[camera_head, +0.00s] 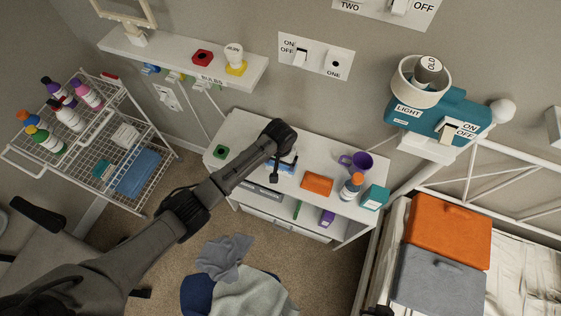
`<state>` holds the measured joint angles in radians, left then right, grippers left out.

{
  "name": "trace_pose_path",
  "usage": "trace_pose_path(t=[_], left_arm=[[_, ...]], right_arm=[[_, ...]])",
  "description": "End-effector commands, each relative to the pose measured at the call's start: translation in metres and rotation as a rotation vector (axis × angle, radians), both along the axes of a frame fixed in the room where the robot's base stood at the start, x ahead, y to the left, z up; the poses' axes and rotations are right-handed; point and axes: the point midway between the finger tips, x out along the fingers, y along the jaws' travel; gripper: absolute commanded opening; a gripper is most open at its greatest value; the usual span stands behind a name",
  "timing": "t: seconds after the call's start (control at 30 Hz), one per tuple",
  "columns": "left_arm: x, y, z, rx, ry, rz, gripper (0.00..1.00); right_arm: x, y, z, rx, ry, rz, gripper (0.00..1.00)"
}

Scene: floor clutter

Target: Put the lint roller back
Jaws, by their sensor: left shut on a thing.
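My left gripper (281,173) hangs over the top of the white shelf unit (240,130). It is shut on a small blue and white thing (288,162), which looks like the lint roller. The wrist and dark fingers hide most of it, and I cannot tell whether it touches the shelf top. My right gripper does not show clearly; only a small dark piece shows at the bottom edge.
A wire cart (148,133) stands left, a bed with orange (448,233) and grey (440,282) cases right. Clothes (245,287) lie below.

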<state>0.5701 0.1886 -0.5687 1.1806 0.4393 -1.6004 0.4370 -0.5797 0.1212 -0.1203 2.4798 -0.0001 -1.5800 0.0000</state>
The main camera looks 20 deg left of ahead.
Motion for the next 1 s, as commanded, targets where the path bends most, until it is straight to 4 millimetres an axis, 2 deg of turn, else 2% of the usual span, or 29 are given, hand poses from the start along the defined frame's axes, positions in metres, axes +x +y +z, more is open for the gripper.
trace_pose_path(t=[0.07,0.5,0.53,0.67,1.0], left_arm=[[0.0001,-0.0004,-0.0078,0.000,-0.001,0.000,0.63],[0.0000,-0.0007,-0.0127,-0.001,0.000,0.000,0.63],[-0.0001,-0.0006,-0.0127,-0.001,0.000,0.000,0.87],[0.0000,-0.0005,-0.0125,0.000,-0.001,0.000,0.99],[0.0004,-0.0002,-0.0056,0.000,-0.003,-0.001,1.00]], right_arm=[[0.0000,-0.0009,-0.0018,-0.003,0.000,0.002,0.00],[0.0000,-0.0010,-0.0017,-0.003,0.000,0.002,0.00],[0.0000,-0.0008,-0.0016,-0.002,0.000,0.001,0.00],[0.0001,0.0000,-0.0015,0.000,0.000,0.000,0.00],[0.0001,0.0017,-0.0003,0.006,0.000,-0.004,0.00]])
